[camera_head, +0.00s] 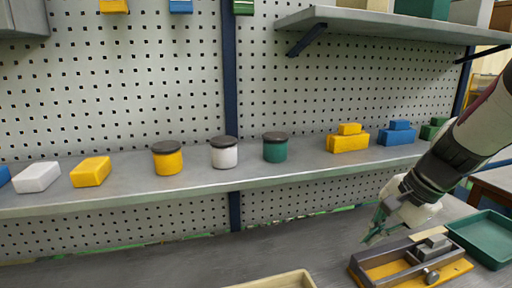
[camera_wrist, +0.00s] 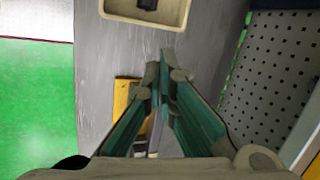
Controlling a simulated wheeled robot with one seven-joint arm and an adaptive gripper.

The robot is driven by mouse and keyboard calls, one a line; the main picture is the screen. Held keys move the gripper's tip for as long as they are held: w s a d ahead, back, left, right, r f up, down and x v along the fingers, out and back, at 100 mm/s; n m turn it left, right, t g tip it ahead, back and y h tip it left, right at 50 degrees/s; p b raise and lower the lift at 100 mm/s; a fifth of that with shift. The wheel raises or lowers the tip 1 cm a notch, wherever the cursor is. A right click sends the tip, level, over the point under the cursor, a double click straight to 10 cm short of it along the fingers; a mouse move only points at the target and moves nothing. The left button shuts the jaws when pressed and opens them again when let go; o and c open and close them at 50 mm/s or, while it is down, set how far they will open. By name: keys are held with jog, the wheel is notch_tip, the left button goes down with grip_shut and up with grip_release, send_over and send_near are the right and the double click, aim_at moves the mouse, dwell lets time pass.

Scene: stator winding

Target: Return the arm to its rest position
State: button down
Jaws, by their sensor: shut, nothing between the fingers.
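My gripper (camera_head: 376,231) is at the right in the head view, pointing down and to the left above the bench. It is empty, and its green fingers (camera_wrist: 166,62) come together in the wrist view. Below and to the right of it is a fixture (camera_head: 462,268) with a yellow base and grey blocks on top. The fixture's yellow edge (camera_wrist: 121,100) shows beside the fingers in the wrist view, and the fingers hide part of it. The fingers look apart from the fixture. My arm reaches in from the right edge.
A green tray (camera_head: 487,236) lies right of the fixture. A beige tray (camera_head: 296,279) is at the bottom; a beige tray with a dark item shows in the wrist view (camera_wrist: 112,10). A shelf (camera_head: 215,181) holds jars and coloured blocks before a pegboard. The left bench is clear.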

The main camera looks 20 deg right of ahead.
jog(key=s+a+r+n+h, duration=0.1)
jog(key=s+a+r+n, duration=0.1)
jog(key=a+n, duration=0.3)
jog(key=s+a+r+n+t, duration=0.1)
jog(key=s+a+r+n, duration=0.1)
jog(key=s+a+n, duration=0.2)
jog(key=s+a+r+n+h, duration=0.1)
jog(key=s+a+r+n, duration=0.1)
jog(key=a+n, duration=0.4)
jog(key=shift+s+a+r+h, duration=0.3)
jog(key=shift+s+a+r, duration=0.15)
jog(key=shift+s, duration=0.4)
